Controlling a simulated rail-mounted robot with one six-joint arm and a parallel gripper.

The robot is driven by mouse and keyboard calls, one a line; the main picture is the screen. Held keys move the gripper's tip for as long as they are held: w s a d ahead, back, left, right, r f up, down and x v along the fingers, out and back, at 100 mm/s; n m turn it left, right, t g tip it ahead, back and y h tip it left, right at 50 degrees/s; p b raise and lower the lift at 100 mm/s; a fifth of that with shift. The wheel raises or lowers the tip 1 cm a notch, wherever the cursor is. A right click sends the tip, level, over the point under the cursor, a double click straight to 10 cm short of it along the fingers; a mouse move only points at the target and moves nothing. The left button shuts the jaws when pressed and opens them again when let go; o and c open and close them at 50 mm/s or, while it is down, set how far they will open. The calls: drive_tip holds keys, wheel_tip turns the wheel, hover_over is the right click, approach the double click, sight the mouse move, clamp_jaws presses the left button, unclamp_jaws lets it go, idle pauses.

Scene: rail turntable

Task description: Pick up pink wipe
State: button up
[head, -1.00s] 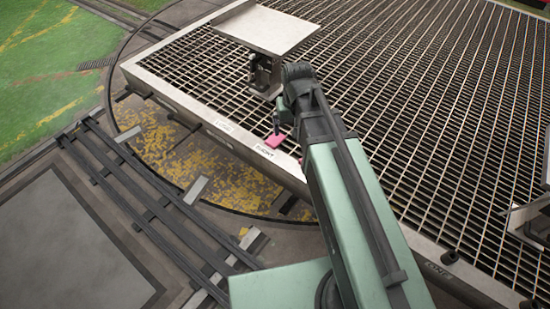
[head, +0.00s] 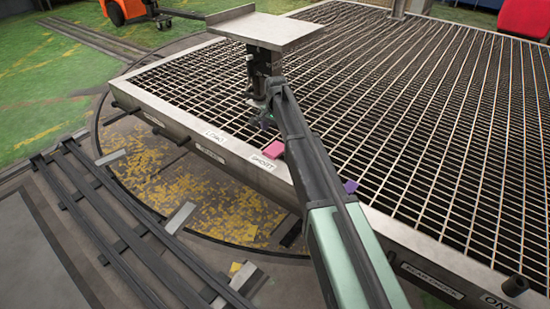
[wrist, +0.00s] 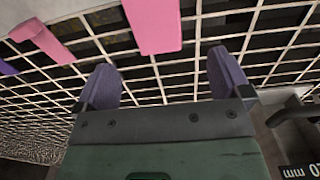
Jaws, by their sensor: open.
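The pink wipe (head: 274,149) lies near the front edge of the metal grating in the head view, just above the label strip and close to my arm. My gripper (head: 262,119) is small and dark there, a little above and left of the wipe. In the wrist view my gripper (wrist: 166,75) has its two purple-grey fingers apart with nothing between them. A pink piece (wrist: 153,22) is beyond the fingertips at the top, and a second pink piece (wrist: 42,40) is at the left. I cannot tell which is the wipe seen in the head view.
A small purple item (head: 351,187) lies right of my arm on the grating (head: 430,110). A metal plate on a post (head: 264,30) stands beyond my gripper. A labelled metal rim (head: 222,158) borders the grating. Much of the grating is bare.

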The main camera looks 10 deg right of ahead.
sight(277, 147)
wheel_tip(277, 147, down, 8)
drive_tip(key=b, duration=0.6)
drive_tip(key=shift+s+d+r, duration=0.1)
drive_tip(key=shift+r, duration=0.4)
drive_tip(key=c, duration=1.1)
drive_tip(key=shift+o, duration=0.2)
drive_tip(key=shift+r+p, duration=0.15)
drive_tip(key=shift+p, duration=0.25)
wheel_tip(277, 147, up, 20)
drive_tip(key=p, duration=1.9)
drive_tip(key=shift+p, duration=0.35)
